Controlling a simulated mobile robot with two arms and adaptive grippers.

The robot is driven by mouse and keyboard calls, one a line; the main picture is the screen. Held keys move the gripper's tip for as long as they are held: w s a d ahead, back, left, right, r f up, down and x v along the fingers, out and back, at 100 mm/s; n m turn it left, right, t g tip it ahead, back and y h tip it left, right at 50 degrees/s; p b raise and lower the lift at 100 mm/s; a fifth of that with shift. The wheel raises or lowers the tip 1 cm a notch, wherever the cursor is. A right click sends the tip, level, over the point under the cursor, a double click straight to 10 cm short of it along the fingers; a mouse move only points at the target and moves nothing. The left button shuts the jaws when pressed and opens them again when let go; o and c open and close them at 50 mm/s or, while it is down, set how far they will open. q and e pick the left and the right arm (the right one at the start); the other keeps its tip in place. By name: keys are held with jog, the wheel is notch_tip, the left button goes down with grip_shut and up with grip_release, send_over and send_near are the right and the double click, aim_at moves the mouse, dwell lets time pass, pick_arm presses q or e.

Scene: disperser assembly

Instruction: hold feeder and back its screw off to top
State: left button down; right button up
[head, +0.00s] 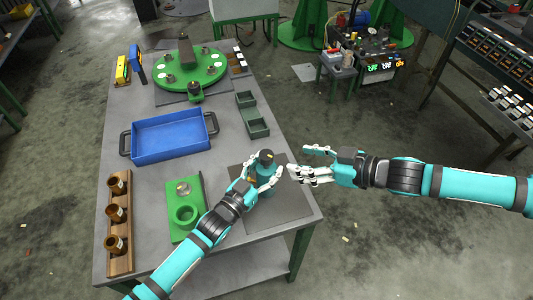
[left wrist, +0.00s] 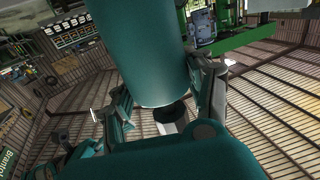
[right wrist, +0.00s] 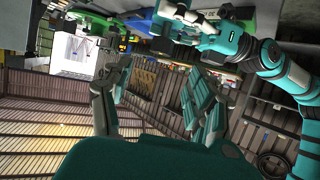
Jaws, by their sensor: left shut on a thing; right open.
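The feeder (head: 264,168) is a teal cylinder with a dark top, and it stands roughly upright over the grey mat at the table's right edge. My left gripper (head: 265,178) is shut around its body. In the left wrist view the teal cylinder (left wrist: 137,50) fills the upper middle between the fingers. The screw's details are too small to make out. My right gripper (head: 299,162) is open and empty, just right of the feeder and apart from it. In the right wrist view its fingers (right wrist: 155,110) are spread with nothing between them.
A green fixture (head: 199,222) with a ring and a wooden rack (head: 118,264) of brown cups stand left. A blue tray (head: 170,156), green bins (head: 257,128) and a round green turntable (head: 175,78) lie farther back. Bare grey mat (head: 290,205) shows in front of the feeder.

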aim_at(269, 154)
jog(key=x, duration=1.1)
jog(key=shift+w+a, duration=0.1)
jog(key=shift+a, duration=0.1)
jog(key=shift+d, duration=0.1)
jog(key=c, duration=1.2)
